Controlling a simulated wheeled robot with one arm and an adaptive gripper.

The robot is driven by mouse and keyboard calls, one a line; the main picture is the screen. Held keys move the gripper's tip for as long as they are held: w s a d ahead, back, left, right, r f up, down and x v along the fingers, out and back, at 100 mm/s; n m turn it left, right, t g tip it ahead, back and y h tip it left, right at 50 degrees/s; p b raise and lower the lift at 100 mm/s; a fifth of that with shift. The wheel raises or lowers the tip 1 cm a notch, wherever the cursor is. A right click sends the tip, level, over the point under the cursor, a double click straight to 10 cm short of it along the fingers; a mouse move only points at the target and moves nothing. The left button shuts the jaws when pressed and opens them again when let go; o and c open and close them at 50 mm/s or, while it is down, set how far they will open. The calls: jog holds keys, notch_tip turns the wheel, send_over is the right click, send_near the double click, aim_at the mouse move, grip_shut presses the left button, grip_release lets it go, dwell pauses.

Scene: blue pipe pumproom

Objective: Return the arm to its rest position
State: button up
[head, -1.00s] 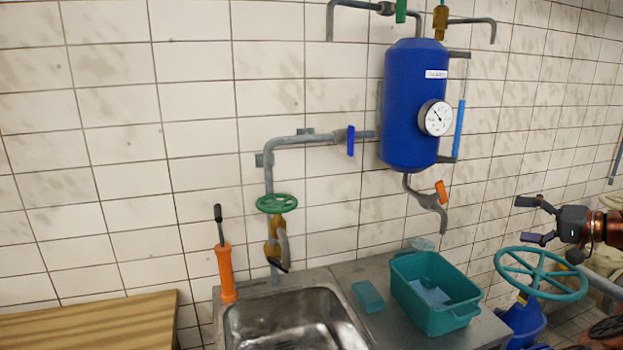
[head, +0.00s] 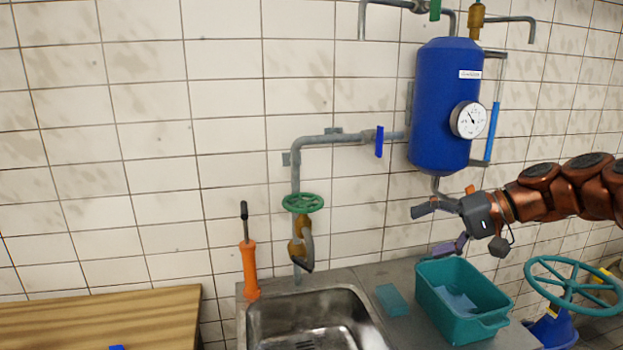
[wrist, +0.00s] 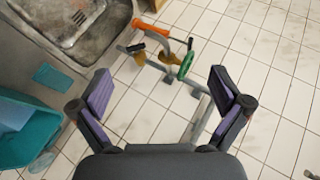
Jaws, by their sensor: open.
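My gripper (head: 437,229) is at the right of the head view, in front of the wall below the blue tank and above the teal bin. Its fingers point left and stand apart with nothing between them. My copper-coloured arm (head: 560,190) reaches in from the right edge. In the wrist view both purple-padded fingers of my gripper (wrist: 162,95) are spread wide, with tiled wall and pipe behind the gap.
A blue tank (head: 443,110) with a gauge (head: 468,120) hangs above my gripper. The teal bin (head: 470,322) and sink (head: 318,322) are below. A teal handwheel (head: 573,285) stands at right. A green-wheeled tap (head: 302,203) and orange tool (head: 249,270) stand left. Wall space at left is free.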

jog(key=s+a+f+n+g+h, duration=0.1)
jog(key=s+a+f+h, duration=0.15)
jog(key=s+a, duration=0.2)
jog(key=s+a+f+g+h, duration=0.1)
jog(key=s+a+f+g, duration=0.15)
jog(key=s, duration=0.35)
jog(key=s+a+f+n+g+h, duration=0.1)
jog(key=s+a+f, duration=0.25)
jog(key=s, duration=0.25)
jog(key=s+d+f+h, duration=0.2)
jog(key=s+f, duration=0.1)
jog(key=s, duration=0.3)
jog(key=s+d+f+h, duration=0.2)
jog(key=s+f, duration=0.2)
jog(key=s, duration=0.2)
jog(key=s+d+f+g+h, duration=0.1)
jog(key=s+d+f+h, duration=0.1)
jog(key=s+f, duration=0.2)
jog(key=s, duration=0.2)
jog(key=shift+s+d+f+m+h, duration=0.2)
jog(key=shift+s+d+m+h, duration=0.1)
jog(key=shift+m+h, duration=0.1)
